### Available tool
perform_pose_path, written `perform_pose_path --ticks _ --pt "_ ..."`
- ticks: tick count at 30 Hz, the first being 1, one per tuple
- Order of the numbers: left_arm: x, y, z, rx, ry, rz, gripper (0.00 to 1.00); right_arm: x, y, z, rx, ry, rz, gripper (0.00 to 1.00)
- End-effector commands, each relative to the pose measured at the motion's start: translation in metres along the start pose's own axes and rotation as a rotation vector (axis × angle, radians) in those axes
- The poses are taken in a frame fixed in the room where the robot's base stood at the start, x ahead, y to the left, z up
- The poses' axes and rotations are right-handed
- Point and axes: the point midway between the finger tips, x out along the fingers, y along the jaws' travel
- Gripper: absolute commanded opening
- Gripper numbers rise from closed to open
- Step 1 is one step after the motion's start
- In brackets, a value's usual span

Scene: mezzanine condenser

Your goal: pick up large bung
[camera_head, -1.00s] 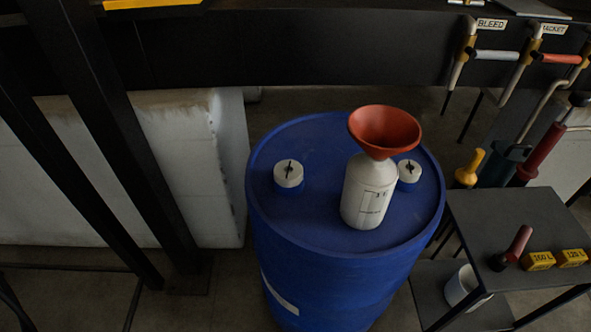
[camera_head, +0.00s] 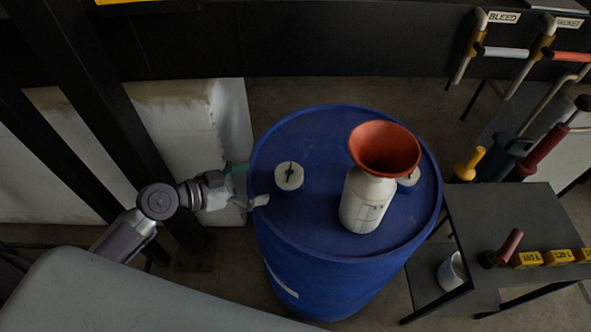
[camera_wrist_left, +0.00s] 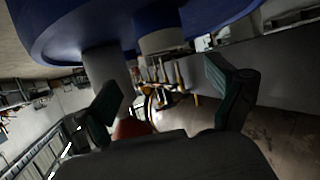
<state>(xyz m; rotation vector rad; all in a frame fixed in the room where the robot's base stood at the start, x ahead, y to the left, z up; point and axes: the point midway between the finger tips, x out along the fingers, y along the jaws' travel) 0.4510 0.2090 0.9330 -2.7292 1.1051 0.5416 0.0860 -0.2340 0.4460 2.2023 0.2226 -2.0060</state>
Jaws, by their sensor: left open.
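The large bung appears to be the white round cap (camera_head: 289,176) on the left of the blue drum's top (camera_head: 310,225); it has a dark slot. A second white cap (camera_head: 409,178) sits at the right, partly hidden behind a white bottle (camera_head: 363,204) with a red funnel (camera_head: 384,147). My left gripper (camera_head: 249,184) is open and empty at the drum's left rim, a short way left of the large bung. In the left wrist view, tilted upside down, the bung (camera_wrist_left: 163,41) shows above and between the open fingers (camera_wrist_left: 164,97). My right gripper is not in view.
A dark side table (camera_head: 490,215) stands right of the drum, with a red-handled tool (camera_head: 502,249) and yellow blocks (camera_head: 526,259). Black posts (camera_head: 100,120) and a pale block (camera_head: 190,140) stand at the left. Labelled valve handles (camera_head: 505,52) are at the upper right.

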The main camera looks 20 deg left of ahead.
Motion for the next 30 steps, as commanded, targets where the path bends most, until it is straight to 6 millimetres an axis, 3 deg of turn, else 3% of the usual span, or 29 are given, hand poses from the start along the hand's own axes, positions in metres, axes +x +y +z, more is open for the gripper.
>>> perform_pose_path --ticks 9,17,24,30 --pt "0.059 -0.001 -0.003 -0.003 0.002 -0.003 0.94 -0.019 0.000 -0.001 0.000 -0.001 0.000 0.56" --pt "0.079 -0.002 -0.005 -0.004 0.001 -0.002 0.94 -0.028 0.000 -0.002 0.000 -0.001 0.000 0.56" --pt "0.114 -0.005 -0.008 -0.005 0.000 -0.002 0.94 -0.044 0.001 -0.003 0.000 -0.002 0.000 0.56" --pt "0.123 -0.005 -0.006 -0.002 -0.002 -0.001 0.94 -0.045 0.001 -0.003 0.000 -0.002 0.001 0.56"
